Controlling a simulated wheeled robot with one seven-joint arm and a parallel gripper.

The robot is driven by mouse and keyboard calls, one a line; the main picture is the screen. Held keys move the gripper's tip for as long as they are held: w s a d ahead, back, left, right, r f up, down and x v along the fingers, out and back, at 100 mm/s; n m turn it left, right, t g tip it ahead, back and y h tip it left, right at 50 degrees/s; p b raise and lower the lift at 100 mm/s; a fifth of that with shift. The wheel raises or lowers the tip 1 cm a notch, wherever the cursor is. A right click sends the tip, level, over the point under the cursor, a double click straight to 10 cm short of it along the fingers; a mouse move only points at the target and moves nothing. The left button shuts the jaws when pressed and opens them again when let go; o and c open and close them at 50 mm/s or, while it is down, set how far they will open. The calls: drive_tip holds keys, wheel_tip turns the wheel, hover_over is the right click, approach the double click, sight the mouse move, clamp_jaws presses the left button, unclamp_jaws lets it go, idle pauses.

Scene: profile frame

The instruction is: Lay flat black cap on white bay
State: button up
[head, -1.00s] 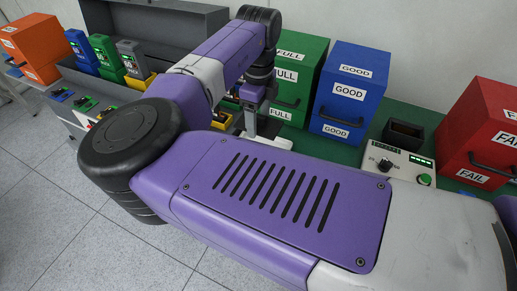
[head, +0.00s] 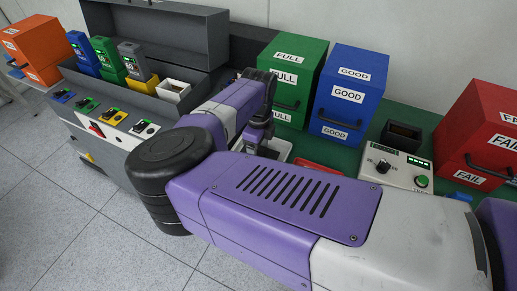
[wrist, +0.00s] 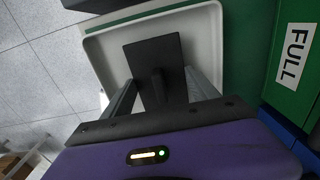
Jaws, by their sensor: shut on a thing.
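The black cap (wrist: 154,55), a dark square plate with a raised grip, shows in the wrist view. My gripper (wrist: 159,92) is shut on the cap's grip, one finger on each side. The cap appears over a pale shallow tray (wrist: 97,48); I cannot tell whether it touches it. In the head view my gripper (head: 256,143) is low at the tray (head: 285,151), partly behind my arm, and the cap is not clearly seen. A white open-topped bay (head: 173,90) stands at the grey station, beside a yellow one (head: 143,83).
Green (head: 292,70) and blue (head: 348,90) boxes stand behind my gripper. A control box (head: 397,166) and a red box (head: 485,130) are at right. The grey station (head: 110,105) with panels and slots is at left. A red flat piece (head: 318,167) lies on the green bench.

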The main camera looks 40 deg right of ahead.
drive_tip(key=shift+f, duration=0.1)
drive_tip(key=shift+f, duration=0.1)
drive_tip(key=o, duration=1.3)
drive_tip(key=shift+o, duration=0.2)
drive_tip(key=r, duration=0.2)
drive_tip(key=r+b, duration=0.1)
drive_tip(key=r, duration=0.5)
drive_tip(key=shift+d+b, duration=0.25)
drive_tip(key=shift+b, duration=0.05)
drive_tip(key=shift+f, duration=0.1)
